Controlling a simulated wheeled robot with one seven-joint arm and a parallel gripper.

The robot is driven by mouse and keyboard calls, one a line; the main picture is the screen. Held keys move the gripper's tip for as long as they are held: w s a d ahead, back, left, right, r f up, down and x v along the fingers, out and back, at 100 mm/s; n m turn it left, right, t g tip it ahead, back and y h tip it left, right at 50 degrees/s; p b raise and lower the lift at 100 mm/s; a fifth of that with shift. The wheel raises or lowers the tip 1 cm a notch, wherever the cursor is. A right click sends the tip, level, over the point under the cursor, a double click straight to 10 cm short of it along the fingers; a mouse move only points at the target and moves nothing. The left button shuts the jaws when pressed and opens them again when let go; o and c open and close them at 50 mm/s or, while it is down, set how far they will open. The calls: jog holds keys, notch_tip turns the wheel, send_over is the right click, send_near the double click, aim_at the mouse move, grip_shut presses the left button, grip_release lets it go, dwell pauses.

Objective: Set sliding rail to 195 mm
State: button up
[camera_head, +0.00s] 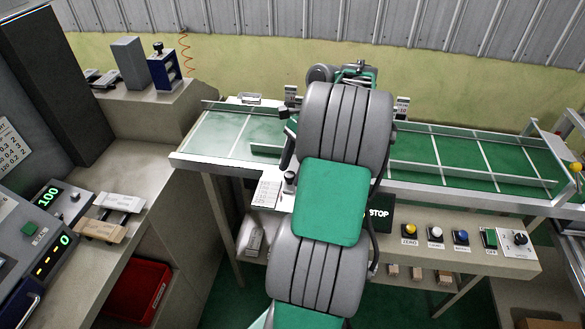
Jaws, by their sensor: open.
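A long low rail runs lengthwise over the green conveyor bed (222,135). Its left end (266,150) shows left of my arm, and what looks like its continuation (470,174) shows on the right. I take this to be the sliding rail; its middle is hidden behind my arm. Small marked plates stand at the back edge, one left (291,95) and one right (402,107) of my arm. Their markings are too small to read, so the rail's setting cannot be told. My gripper cannot be made out; my large grey and green arm links cover the centre.
A control shelf (465,257) with coloured buttons and a STOP sign (379,213) lies at the front right. A black knob (290,178) stands beside a printed sheet (267,193). A console (45,215) showing 100 and 0, and a bench (140,155), stand left.

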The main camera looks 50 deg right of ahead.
jog(key=p+v, duration=0.6)
jog(key=v, duration=0.1)
jog(key=shift+d+r, duration=0.2)
jog(key=shift+r, duration=0.15)
